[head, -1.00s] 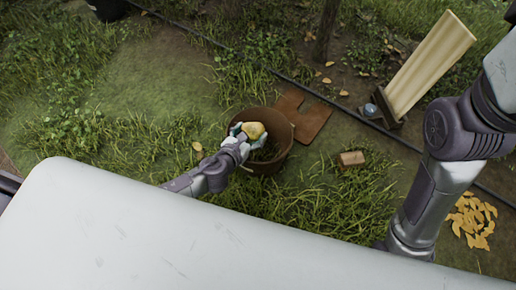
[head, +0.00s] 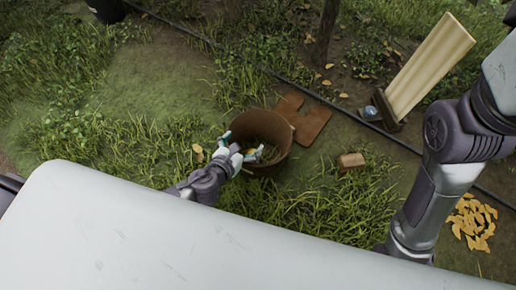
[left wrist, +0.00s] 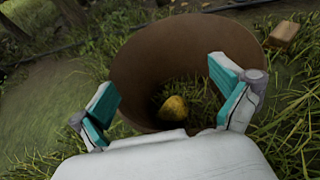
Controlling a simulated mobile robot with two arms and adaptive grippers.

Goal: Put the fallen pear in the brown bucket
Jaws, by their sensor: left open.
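The brown bucket (head: 279,160) stands on the grass in front of me; its rim and inner wall (left wrist: 150,50) also show in the left wrist view. The yellow pear (left wrist: 174,108) lies low inside the bucket, among what looks like grass. In the head view the pear is mostly hidden by my gripper. My left gripper (head: 243,145) is at the near left rim of the bucket, fingers spread wide and empty. In the left wrist view the left gripper (left wrist: 165,97) has teal-padded fingers on either side of the pear, apart from it. My right gripper is out of view.
A brown flat piece (head: 312,121) lies behind the bucket, and a small brick-like block (head: 351,160) to its right. A pale board (head: 430,65) leans up at the right. Yellow leaves (head: 472,222) lie lower right. A dark hose crosses the ground behind.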

